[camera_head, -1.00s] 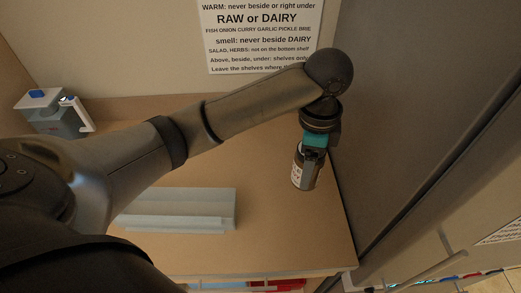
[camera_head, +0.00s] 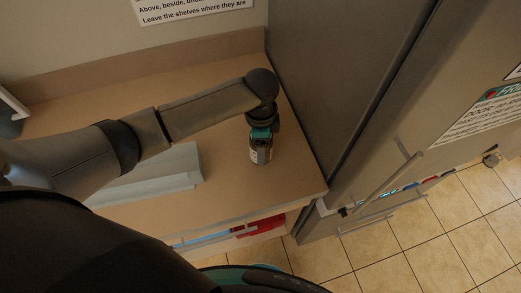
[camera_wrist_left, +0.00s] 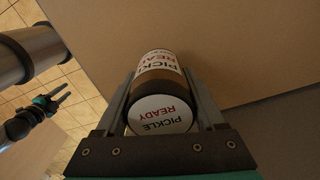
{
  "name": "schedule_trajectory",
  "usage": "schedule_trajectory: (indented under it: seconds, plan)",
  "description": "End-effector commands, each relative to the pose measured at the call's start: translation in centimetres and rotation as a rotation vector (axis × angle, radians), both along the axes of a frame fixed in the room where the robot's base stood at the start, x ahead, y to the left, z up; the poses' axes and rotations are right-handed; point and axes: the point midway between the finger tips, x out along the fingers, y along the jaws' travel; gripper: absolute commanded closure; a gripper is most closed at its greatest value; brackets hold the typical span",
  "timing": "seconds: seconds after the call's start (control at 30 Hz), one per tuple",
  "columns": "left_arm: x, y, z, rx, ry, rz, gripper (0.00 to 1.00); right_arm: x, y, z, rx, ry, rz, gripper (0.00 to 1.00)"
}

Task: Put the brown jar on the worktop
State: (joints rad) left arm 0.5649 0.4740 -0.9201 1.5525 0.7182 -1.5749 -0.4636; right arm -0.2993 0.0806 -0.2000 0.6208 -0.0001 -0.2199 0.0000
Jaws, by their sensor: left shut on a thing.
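The brown jar (camera_head: 262,155) is held in my left gripper (camera_head: 261,141) over the right part of the worktop (camera_head: 225,205), near its right edge. In the left wrist view, the jar (camera_wrist_left: 158,66) sits between the two fingers of my left gripper (camera_wrist_left: 160,88). Its white lid and label read "PICKLE READY". I cannot tell whether its base touches the worktop. My right gripper (camera_wrist_left: 60,95) shows small at the left of the wrist view, its fingers apart and empty, away from the jar.
A pale, long block (camera_head: 150,178) lies on the worktop left of the jar, partly behind my arm. A tall grey fridge (camera_head: 335,85) stands close on the right. A printed notice (camera_head: 195,8) is on the back wall. Tiled floor (camera_head: 440,225) is open at the right.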

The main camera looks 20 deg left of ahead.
Motion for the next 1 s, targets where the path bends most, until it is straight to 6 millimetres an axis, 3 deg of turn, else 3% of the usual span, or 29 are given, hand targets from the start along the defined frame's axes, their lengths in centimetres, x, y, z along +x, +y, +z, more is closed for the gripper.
schedule_trajectory:
  seconds: [0.17, 0.6, 0.63, 0.87, 1.0]
  plan:
    - [0.0, -0.1, -2.4, -0.001, 0.001, -0.001, 1.00, 0.0, 0.0, -0.4, 0.000, 0.000, 0.000, 0.60]
    - [0.0, -0.1, -2.9, -0.001, 0.000, -0.001, 1.00, 0.0, 0.0, -0.5, 0.001, 0.000, -0.001, 0.60]
    - [0.0, 0.0, -2.9, 0.000, 0.001, -0.001, 0.26, 0.0, 0.0, -0.5, 0.001, 0.000, -0.001, 0.60]
    - [0.0, 0.0, -2.9, 0.000, 0.001, -0.001, 0.00, 0.0, 0.1, -0.5, 0.001, 0.000, -0.001, 0.60]
    - [0.0, 0.0, -2.9, 0.000, 0.001, -0.001, 0.00, 0.0, 0.1, -0.5, 0.001, 0.001, -0.001, 0.60]
